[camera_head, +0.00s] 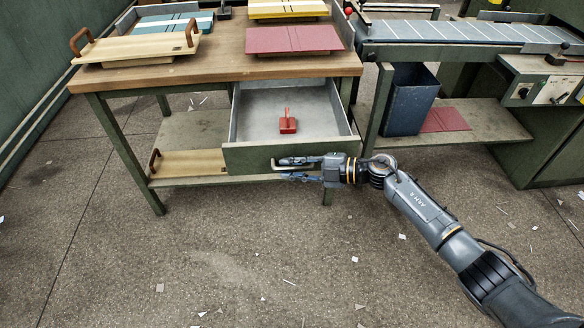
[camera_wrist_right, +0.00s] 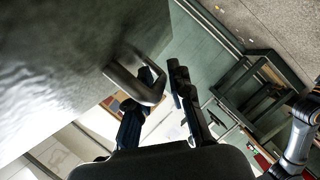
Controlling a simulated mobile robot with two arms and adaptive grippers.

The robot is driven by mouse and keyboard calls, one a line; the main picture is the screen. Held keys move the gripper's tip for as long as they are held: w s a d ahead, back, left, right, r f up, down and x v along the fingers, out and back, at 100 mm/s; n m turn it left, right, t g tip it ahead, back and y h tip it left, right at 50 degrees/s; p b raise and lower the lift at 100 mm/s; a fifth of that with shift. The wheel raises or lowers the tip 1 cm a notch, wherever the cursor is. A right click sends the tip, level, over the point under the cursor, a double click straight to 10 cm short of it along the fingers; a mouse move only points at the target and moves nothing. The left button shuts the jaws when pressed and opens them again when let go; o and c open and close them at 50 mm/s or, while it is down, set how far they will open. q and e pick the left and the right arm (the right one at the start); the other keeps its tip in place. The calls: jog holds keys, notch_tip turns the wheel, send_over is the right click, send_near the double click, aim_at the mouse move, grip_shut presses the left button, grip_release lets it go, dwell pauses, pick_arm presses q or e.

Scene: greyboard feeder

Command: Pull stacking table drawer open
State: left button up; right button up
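The stacking table (camera_head: 215,72) has a wooden top and green legs. Its grey metal drawer (camera_head: 255,104) is pulled well out at the front right, with a green front panel (camera_head: 240,158). A red block-like item (camera_head: 288,125) stands inside it. My right gripper (camera_head: 282,168) is at the front panel. In the right wrist view, a grey bar handle (camera_wrist_right: 133,84) reaches between the fingers of my right gripper (camera_wrist_right: 162,72). One finger is on the inner side of the handle. The fingers are apart, with a small gap beside the handle. My left gripper is not in view.
Wooden trays with handles (camera_head: 135,49) and a red board (camera_head: 293,40) lie on the tabletop. A lower shelf (camera_head: 190,135) holds another wooden tray. A conveyor (camera_head: 460,33) and a blue bin (camera_head: 409,100) stand at right. The floor in front is open, with scattered scraps.

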jog(key=shift+d, duration=0.1)
jog(key=v, duration=1.1)
jog(key=shift+s+d, duration=0.25)
jog(key=shift+d, duration=0.1)
jog(key=shift+r, duration=0.1)
